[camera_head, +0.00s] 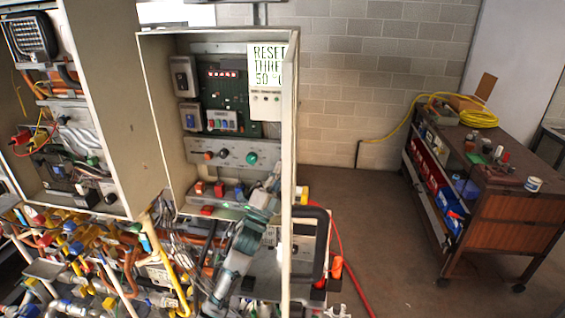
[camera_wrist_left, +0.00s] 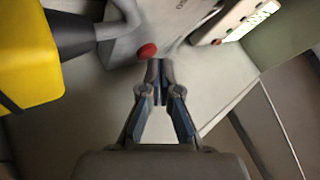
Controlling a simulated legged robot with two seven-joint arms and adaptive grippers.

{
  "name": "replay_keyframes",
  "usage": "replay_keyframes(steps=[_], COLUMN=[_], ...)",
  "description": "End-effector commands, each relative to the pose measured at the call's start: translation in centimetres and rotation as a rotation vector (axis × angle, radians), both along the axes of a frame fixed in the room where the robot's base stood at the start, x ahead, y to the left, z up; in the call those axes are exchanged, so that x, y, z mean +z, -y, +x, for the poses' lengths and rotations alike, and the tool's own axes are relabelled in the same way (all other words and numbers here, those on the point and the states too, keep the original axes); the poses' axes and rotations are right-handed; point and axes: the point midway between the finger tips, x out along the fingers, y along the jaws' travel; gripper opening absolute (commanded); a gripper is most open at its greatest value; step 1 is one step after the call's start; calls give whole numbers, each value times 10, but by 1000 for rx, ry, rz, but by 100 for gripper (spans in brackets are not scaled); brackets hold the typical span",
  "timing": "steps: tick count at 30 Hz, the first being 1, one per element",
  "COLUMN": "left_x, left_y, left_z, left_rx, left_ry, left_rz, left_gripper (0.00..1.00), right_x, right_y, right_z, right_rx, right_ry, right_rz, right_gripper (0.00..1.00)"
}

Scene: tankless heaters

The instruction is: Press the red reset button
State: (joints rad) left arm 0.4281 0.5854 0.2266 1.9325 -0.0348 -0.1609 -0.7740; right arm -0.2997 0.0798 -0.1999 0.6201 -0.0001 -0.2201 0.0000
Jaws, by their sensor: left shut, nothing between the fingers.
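A round red button (camera_wrist_left: 147,50) sits on a grey panel in the left wrist view. My left gripper (camera_wrist_left: 160,68) is shut and empty, its tips just below and right of the button in that picture; I cannot tell whether they touch. In the head view, my left gripper (camera_head: 274,178) is at the right side of the open control cabinet (camera_head: 172,150), below a display (camera_head: 268,66) reading "RESET THRE.. 50". I cannot tell which of the red parts in the head view is this button. My right gripper is not in view.
The open cabinet door (camera_head: 290,150) edge stands just right of my arm. A yellow block (camera_wrist_left: 25,55) with a dark fitting is left of the fingers. Crowded pipes and valves (camera_head: 100,255) fill the lower left. A wheeled workbench (camera_head: 500,170) stands right, beyond clear floor.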

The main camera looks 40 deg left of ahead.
Motion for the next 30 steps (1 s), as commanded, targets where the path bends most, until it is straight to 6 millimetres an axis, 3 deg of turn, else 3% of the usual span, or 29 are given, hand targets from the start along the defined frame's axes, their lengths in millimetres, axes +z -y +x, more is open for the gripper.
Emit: replay_keyframes(steps=[30], left_x=[1], left_y=[-4], left_z=[7], left_rx=[0], left_ry=[1], left_rz=[1], left_gripper=[0], right_x=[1], right_y=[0], right_z=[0], right_rx=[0], right_ry=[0], right_rz=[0], right_gripper=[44])
